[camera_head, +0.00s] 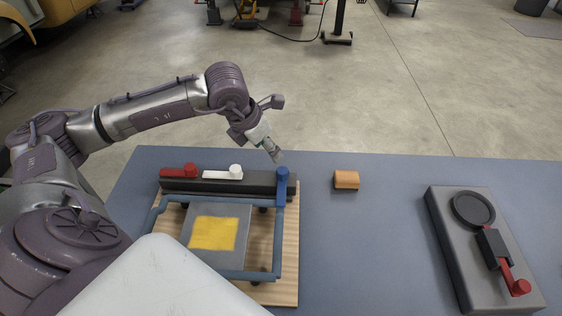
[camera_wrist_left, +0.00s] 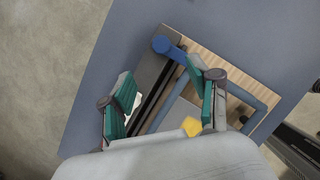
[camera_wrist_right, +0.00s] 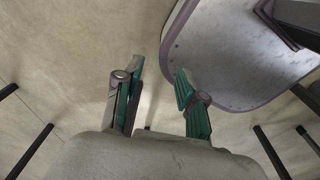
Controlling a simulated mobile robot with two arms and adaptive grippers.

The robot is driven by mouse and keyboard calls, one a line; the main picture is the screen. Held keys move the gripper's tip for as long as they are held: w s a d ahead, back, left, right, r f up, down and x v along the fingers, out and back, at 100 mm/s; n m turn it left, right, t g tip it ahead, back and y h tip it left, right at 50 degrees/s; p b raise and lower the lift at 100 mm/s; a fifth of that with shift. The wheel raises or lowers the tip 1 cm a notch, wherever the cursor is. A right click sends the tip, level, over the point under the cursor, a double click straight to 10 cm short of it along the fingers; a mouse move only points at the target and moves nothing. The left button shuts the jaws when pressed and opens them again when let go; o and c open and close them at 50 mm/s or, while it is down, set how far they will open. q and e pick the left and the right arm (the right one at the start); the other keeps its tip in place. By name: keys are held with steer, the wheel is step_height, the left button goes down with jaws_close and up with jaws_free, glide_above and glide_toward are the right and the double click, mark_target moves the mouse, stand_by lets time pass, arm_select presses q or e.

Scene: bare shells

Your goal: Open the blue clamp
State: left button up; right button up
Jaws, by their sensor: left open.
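The blue clamp (camera_head: 282,187) is a lever with a round knob at the right end of a dark bar. It lies toward me over the right side of a blue-grey frame (camera_head: 277,240). In the left wrist view the blue clamp (camera_wrist_left: 172,50) shows beyond my fingers, its knob at upper left. My left gripper (camera_head: 275,155) is just above and behind the knob, empty, apart from it as far as I can tell. In its wrist view the left gripper (camera_wrist_left: 165,98) has its fingers spread. My right gripper (camera_wrist_right: 158,92) is open and empty, away from the table.
A red clamp (camera_head: 180,171) and a white clamp (camera_head: 222,173) sit on the same dark bar (camera_head: 255,183). An orange block (camera_head: 346,180) lies right of the wooden board (camera_head: 288,270). A grey fixture (camera_head: 455,265) with a red lever (camera_head: 515,283) stands at right. Blue table between is clear.

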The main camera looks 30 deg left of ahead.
arm_select(q)
steer(key=p, duration=0.2)
glide_toward(282, 171)
steer(key=f, duration=0.2)
steer(key=x, duration=0.3)
steer(key=p+x, duration=0.1)
steer(key=x, duration=0.2)
steer(key=shift+w, duration=0.4)
steer(key=shift+w+f, duration=0.2)
steer(key=shift+f, duration=0.4)
arm_select(e)
steer(key=r, duration=0.3)
steer(key=shift+w+a+r, duration=0.2)
steer(key=shift+w+a, duration=0.05)
steer(key=shift+w, duration=0.05)
steer(key=shift+s, duration=0.1)
arm_select(q)
steer(key=shift+c, duration=0.5)
jaws_close()
arm_select(e)
steer(key=shift+s+d, duration=0.1)
steer(key=shift+d, duration=0.35)
